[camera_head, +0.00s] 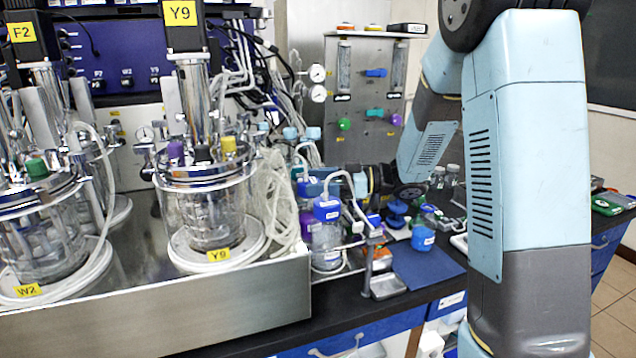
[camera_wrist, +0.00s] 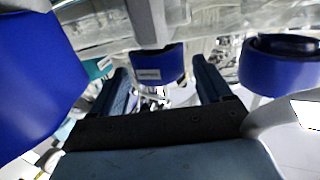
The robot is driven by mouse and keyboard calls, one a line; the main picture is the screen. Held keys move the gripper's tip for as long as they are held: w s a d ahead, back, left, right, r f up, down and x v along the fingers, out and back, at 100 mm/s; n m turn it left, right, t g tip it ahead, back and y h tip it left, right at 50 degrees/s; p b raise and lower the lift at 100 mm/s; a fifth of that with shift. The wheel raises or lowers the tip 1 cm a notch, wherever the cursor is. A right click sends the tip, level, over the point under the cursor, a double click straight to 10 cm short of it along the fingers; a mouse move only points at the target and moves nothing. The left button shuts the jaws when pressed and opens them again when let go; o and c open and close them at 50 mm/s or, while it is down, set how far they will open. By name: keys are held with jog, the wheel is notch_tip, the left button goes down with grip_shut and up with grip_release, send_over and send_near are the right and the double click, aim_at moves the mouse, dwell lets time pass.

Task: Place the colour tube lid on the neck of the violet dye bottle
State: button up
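My gripper (camera_wrist: 160,75) shows in the wrist view with its two dark fingers spread apart. A blue lid with a white label (camera_wrist: 158,62) appears between and beyond the fingertips; I see no clear contact. In the head view my gripper (camera_head: 332,181) reaches left among the tube-topped bottles, partly hidden by white tubing. A blue tube lid (camera_head: 327,210) sits on a clear bottle (camera_head: 327,245) there. A bottle with violet contents (camera_head: 306,224) stands just behind and left of it, its neck hidden. Which lid is the colour tube lid I cannot tell.
A glass reactor marked Y9 (camera_head: 208,205) stands left of the bottles on a steel platform (camera_head: 160,318). A blue container (camera_head: 423,238) and a dark blue mat (camera_head: 425,265) lie to the right. Large blue lids flank the fingers closely in the wrist view (camera_wrist: 35,75).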

jog(key=shift+o, duration=0.2)
jog(key=shift+r, duration=0.1)
jog(key=shift+d, duration=0.3)
jog(key=d, duration=1.1)
jog(key=w+d+r+m+t+h, duration=0.4)
jog(key=d+r+m+t+h, duration=0.45)
jog(key=r+t+h, duration=0.4)
jog(key=s+d+f+m+g+h, duration=0.2)
jog(key=s+m+h, duration=0.15)
jog(key=s, duration=0.45)
jog(key=s+d+f+m+g+h, duration=0.1)
jog(key=s+d+m+g+h, duration=0.2)
jog(key=s, duration=0.5)
jog(key=s+a+f+m+g, duration=0.1)
jog(key=s+a+f, duration=0.1)
jog(key=s, duration=0.5)
jog(key=s+a+f+m+g+y, duration=0.1)
jog(key=s+a+f+g, duration=0.1)
jog(key=s+a, duration=0.3)
jog(key=shift+s+f+y, duration=0.2)
jog(key=shift+s+y, duration=0.1)
jog(key=shift+s, duration=0.55)
